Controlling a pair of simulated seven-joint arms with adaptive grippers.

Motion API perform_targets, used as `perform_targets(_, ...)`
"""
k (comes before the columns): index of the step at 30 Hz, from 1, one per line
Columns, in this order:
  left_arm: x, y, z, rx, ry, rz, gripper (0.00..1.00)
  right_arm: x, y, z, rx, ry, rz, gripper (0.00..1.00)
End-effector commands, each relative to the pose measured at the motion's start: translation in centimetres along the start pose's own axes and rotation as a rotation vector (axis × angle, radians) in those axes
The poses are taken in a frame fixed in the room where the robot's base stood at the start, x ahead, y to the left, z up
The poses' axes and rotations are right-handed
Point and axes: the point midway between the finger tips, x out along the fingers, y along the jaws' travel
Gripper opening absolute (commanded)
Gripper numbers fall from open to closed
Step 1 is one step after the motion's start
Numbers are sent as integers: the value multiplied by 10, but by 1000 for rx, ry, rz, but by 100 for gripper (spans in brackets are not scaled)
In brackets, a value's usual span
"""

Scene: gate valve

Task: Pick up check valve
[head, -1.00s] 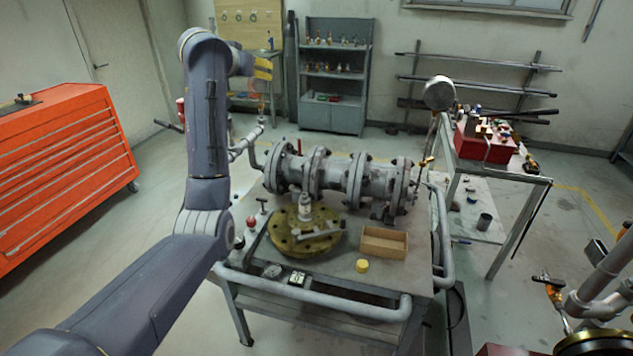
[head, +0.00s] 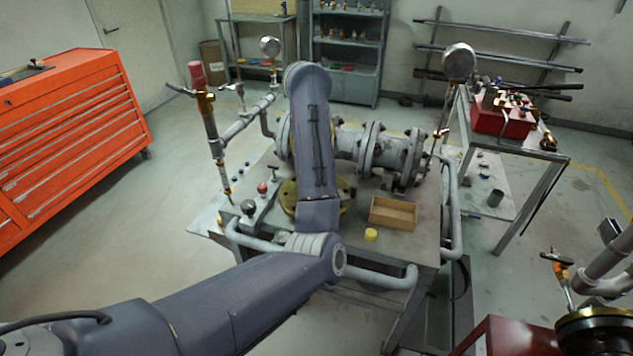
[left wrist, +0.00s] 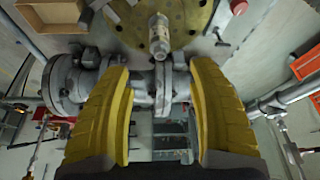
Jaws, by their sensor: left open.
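In the left wrist view a small pale metal cylindrical fitting (left wrist: 158,38), which appears to be the check valve, sits on the round brass-coloured flange (left wrist: 188,14). In the head view my arm hides the fitting and most of the flange (head: 289,197). My left gripper (left wrist: 160,72) is open, with its two yellow fingers wide apart and nothing between them that it grips. The fitting lies beyond the fingertips, near the middle of the gap as seen, and apart from them. In the head view the gripper is hidden behind my arm. My right gripper is not in view.
A large grey flanged pipe assembly (head: 372,150) lies behind the flange on the workbench. A wooden box (head: 393,213) and a yellow cap (head: 371,235) are right of the flange. Upright gauge pipes (head: 210,125) stand at the left. A grey rail (head: 385,277) runs along the front.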

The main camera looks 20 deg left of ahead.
Motion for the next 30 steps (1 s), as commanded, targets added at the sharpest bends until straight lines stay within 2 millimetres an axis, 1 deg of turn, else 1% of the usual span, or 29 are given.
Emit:
perform_targets(1, 6, -2, 0, 0, 1, -5, 59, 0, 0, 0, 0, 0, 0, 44)
perform_targets(6, 11, -2, -5, -1, 14, -2, 59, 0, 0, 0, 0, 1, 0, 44)
perform_targets(15, 28, -2, 0, 2, 1, -5, 59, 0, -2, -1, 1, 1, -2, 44)
perform_targets(20, 37, -1, -3, 2, 8, -3, 59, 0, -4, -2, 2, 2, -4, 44)
perform_targets(26, 52, -3, 0, 1, 1, -5, 59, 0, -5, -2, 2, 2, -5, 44)
perform_targets(30, 66, -1, 0, 0, -3, -2, 59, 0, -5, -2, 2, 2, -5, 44)
